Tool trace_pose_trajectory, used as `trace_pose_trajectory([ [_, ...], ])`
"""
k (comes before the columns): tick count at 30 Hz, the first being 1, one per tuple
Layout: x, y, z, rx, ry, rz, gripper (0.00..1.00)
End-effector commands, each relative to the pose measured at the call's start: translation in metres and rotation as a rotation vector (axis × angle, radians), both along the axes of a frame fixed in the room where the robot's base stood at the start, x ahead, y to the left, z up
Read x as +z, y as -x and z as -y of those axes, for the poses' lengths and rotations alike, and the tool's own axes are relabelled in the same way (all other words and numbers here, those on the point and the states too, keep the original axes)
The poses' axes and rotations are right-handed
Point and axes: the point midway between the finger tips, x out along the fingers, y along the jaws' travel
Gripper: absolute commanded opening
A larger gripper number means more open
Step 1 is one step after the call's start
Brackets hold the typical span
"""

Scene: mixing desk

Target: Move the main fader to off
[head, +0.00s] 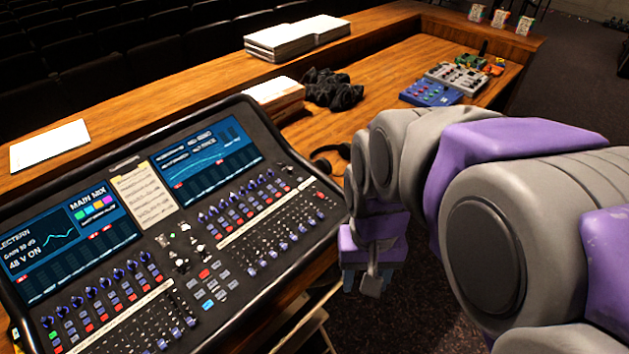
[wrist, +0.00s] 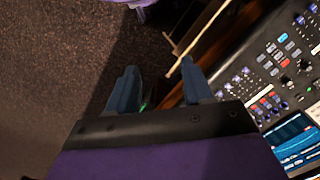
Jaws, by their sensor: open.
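The black mixing desk (head: 293,163) fills the left and middle of the head view, with two lit screens; the left screen (head: 75,240) reads "MAIN MIX". A left fader bank (head: 140,328) and a right fader bank (head: 270,243) lie below the screens. I cannot tell which cap is the main fader. My gripper (head: 362,283) is open and empty, off the desk's right edge and apart from it. In the wrist view, the open fingers (wrist: 160,70) point over dark carpet, with the desk (wrist: 262,45) to their right.
A wooden counter (head: 395,65) runs behind the desk. It holds paper stacks (head: 290,38), a dark cable bundle (head: 332,88), headphones (head: 330,160), a blue box (head: 432,93) and a small grey mixer (head: 457,78). White sheets (head: 48,145) lie left.

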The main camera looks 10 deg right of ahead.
Motion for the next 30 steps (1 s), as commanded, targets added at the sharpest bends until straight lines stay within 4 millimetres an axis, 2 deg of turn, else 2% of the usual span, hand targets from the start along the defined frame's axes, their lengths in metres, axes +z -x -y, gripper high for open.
trace_pose_trajectory([
  [7,0.012,-0.089,0.004,-0.145,0.000,0.033,0.51],
  [16,0.009,-0.199,-0.001,-0.334,0.002,0.080,0.51],
  [23,-0.009,-0.278,0.003,-0.482,-0.007,0.111,0.51],
  [30,-0.039,-0.352,0.010,-0.635,-0.020,0.140,0.51],
])
